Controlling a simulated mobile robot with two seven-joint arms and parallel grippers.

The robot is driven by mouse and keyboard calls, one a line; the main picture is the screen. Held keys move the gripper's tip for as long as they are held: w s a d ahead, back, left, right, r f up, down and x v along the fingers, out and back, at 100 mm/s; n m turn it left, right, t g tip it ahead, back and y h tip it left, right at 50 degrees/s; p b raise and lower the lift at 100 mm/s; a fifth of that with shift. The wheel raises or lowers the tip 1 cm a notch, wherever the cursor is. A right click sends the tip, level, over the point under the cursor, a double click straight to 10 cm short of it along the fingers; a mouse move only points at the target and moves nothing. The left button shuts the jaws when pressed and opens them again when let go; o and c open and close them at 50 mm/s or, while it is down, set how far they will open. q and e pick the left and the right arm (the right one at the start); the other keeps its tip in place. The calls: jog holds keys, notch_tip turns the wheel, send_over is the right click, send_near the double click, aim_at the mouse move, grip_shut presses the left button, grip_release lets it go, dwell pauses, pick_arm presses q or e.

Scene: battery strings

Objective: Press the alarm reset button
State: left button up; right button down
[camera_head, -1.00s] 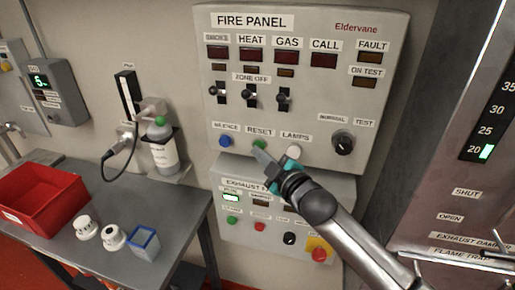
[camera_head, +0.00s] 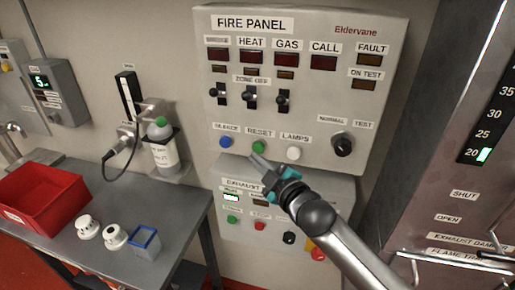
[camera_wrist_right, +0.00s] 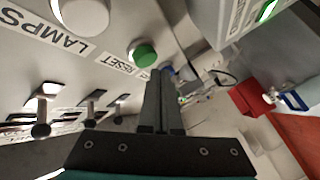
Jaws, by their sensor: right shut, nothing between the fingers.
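The fire panel (camera_head: 300,80) is a light grey box on the wall. Its green reset button (camera_head: 258,146) sits under the RESET label, between the blue silence button (camera_head: 226,142) and the white lamps button (camera_head: 293,153). My right gripper (camera_head: 256,162) is shut and empty, with its tips just below the green button in the head view. In the right wrist view the green button (camera_wrist_right: 143,55) stands clear beside the tips of the shut fingers (camera_wrist_right: 163,75), with a small gap in the picture. My left gripper is not in view.
The exhaust panel (camera_head: 265,235) with several buttons is right below, behind my right gripper. A bottle (camera_head: 162,147) hangs on the wall.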

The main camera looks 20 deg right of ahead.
jog(key=s+a, duration=0.1)
jog(key=s+a+p, duration=0.1)
jog(key=s+p, duration=0.1)
jog(key=s, duration=0.1)
jog(key=shift+s+a, duration=0.1)
jog(key=shift+a, duration=0.3)
dwell(0.6)
jog(key=s+d+f+m+g+h+b, duration=0.1)
jog(key=s+f+m+g+b, duration=0.15)
jog(key=f, duration=1.05)
jog(key=s+d+f+m+g+h+b, duration=0.15)
jog(key=s+f+b, duration=0.25)
jog(key=f, duration=0.9)
jog(key=s+d+f+m+g+b, duration=0.1)
jog(key=s+d+f+g+b, duration=0.2)
jog(key=f, duration=1)
jog(key=s+f+m+g+b, duration=0.2)
jog(key=s+f+g+b, duration=0.2)
jog(key=s+f, duration=1)
jog(key=s+a+f+m+g+h+b, duration=0.1)
jog(key=s+f+g+b, duration=0.3)
jog(key=s+f, duration=1.1)
jog(key=s+m+b, duration=0.1)
jog(key=s, duration=0.5)
jog(key=shift+m+g, duration=0.4)
